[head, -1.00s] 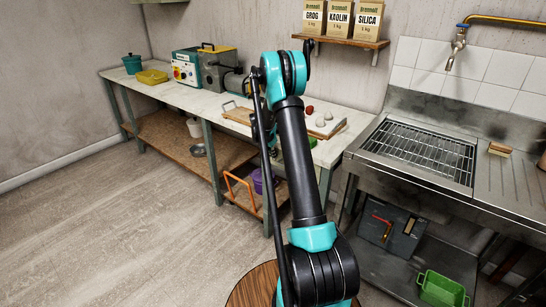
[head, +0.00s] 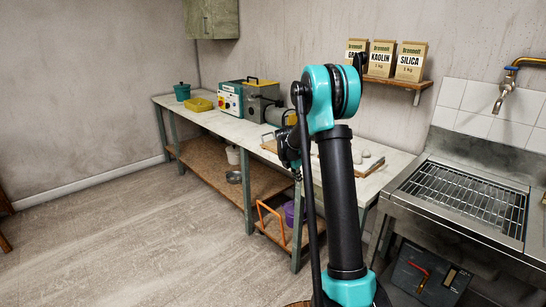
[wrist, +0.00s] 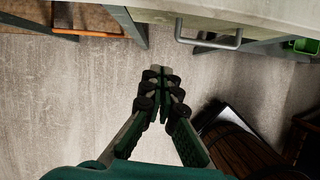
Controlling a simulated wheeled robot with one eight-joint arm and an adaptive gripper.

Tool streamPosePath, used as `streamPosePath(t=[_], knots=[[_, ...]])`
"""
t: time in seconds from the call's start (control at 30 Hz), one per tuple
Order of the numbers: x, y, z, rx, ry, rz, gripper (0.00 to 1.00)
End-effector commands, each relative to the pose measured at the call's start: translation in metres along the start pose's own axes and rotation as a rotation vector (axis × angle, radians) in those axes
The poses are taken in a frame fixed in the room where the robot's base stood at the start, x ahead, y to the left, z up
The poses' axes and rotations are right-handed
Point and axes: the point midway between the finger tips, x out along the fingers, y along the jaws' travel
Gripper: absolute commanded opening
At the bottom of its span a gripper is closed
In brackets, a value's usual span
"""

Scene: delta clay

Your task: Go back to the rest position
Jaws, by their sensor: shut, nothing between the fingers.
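My gripper (wrist: 160,78) shows in the wrist view, pointing down over bare floor with its fingers together and nothing between them. It is in front of the edge of the workbench (wrist: 265,12), apart from it. In the head view my arm is raised in front of the workbench (head: 231,127) and hides part of its right end. The gripper itself is hidden behind the arm there.
A metal sink with a rack (head: 466,195) stands at the right. On the bench are a teal pot (head: 182,92), a yellow tray (head: 199,104) and a machine (head: 229,99). A shelf (head: 400,82) holds bags. The floor (head: 130,225) at left is clear.

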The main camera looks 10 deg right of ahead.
Motion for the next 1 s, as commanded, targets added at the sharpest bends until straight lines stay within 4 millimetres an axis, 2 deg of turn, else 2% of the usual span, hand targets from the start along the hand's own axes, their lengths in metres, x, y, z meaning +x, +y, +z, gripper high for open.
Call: streamPosePath(t=[0.2,0.5,0.73,0.9,1.0], knots=[[-0.046,-0.057,-0.028,0.370,0.042,0.039,0.00],[-0.094,-0.148,-0.085,0.953,0.134,0.071,0.00],[-0.113,-0.221,-0.137,1.399,0.223,0.064,0.00],[-0.117,-0.274,-0.180,1.723,0.294,0.037,0.00],[-0.116,-0.299,-0.202,1.887,0.333,0.018,0.00]])
